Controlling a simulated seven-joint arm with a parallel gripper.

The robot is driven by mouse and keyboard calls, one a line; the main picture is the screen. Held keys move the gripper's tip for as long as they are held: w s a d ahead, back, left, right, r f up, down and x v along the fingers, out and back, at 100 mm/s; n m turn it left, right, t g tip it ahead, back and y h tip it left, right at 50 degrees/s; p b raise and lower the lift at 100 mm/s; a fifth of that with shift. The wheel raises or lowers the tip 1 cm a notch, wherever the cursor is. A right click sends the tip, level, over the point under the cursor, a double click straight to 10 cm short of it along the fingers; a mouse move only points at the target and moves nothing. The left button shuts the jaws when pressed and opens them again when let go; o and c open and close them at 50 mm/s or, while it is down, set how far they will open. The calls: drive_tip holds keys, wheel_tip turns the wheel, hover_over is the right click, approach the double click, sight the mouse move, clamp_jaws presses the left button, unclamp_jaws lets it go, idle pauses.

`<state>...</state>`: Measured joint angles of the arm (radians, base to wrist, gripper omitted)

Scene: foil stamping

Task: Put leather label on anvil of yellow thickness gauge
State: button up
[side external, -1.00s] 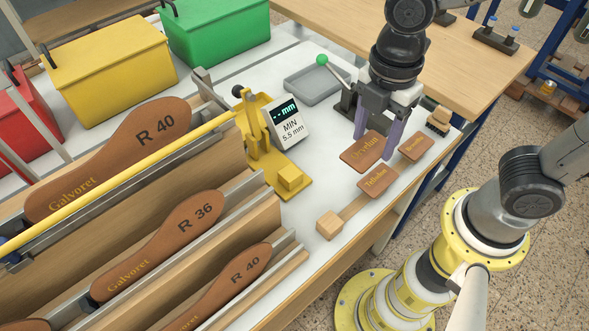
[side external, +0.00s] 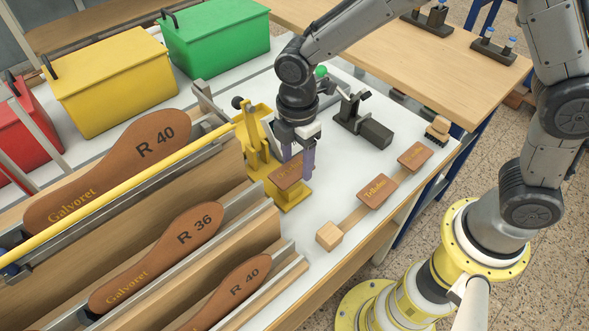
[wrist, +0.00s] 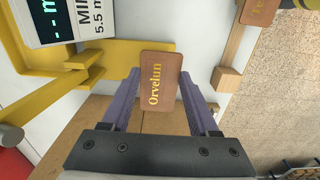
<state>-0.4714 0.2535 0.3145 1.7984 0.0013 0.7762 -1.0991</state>
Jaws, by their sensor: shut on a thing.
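My gripper (side external: 297,168) has purple fingers and is shut on a brown leather label (side external: 285,172), holding it by its side edges. In the wrist view the label (wrist: 157,92) reads "Orvelun" in gold and sits between the two fingers (wrist: 161,76). The yellow thickness gauge (side external: 257,140) stands beside the gripper on the white bench. The label is at the gauge's front base (side external: 293,200) and hides the anvil, so I cannot tell whether it touches it. The gauge display (wrist: 62,18) shows "-- mm, MIN 5.5 mm" in the wrist view.
Two other leather labels (side external: 374,191) (side external: 413,157) lie along a wooden strip with an end block (side external: 329,236). Racks of leather insoles (side external: 155,256) stand close on the left. A dark device (side external: 362,125) and a brush (side external: 438,130) are behind right. White bench between is clear.

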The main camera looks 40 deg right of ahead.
sight(295, 167)
drive_tip(key=shift+w+f, duration=0.2)
drive_tip(key=shift+f, duration=0.05)
drive_tip(key=shift+a+f, duration=0.1)
drive_tip(key=shift+f, duration=1.5)
drive_tip(key=shift+f, duration=0.1)
drive_tip(key=o, duration=1.3)
wheel_tip(295, 167, up, 12)
drive_tip(key=shift+r, duration=0.15)
